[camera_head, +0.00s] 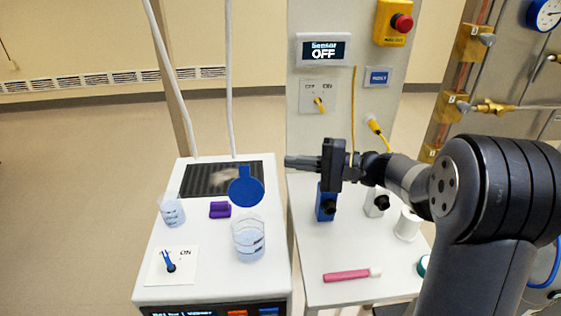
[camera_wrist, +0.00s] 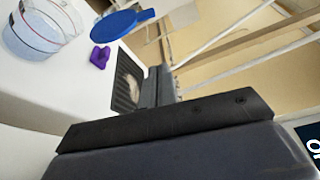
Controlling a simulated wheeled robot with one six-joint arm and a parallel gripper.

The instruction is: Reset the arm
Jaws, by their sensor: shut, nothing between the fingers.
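My gripper (camera_head: 290,161) is at the centre of the head view, pointing left. It is shut and empty, held in the air above the gap between the left table and the right table. In the wrist view its fingers (camera_wrist: 158,85) are together and point up the picture toward the dark ribbed pad. My dark arm reaches in from the right side of the head view, over the right table. Nothing touches the fingers that I can see.
The left table bears a ribbed pad (camera_head: 205,180), a blue paddle (camera_head: 246,190), a purple block (camera_head: 220,210), two beakers (camera_head: 249,240) and a switch plate (camera_head: 171,267). Blue (camera_head: 325,206) and white bottles and a pink tube (camera_head: 347,275) are on the right table. A panel reads "OFF" (camera_head: 323,52).

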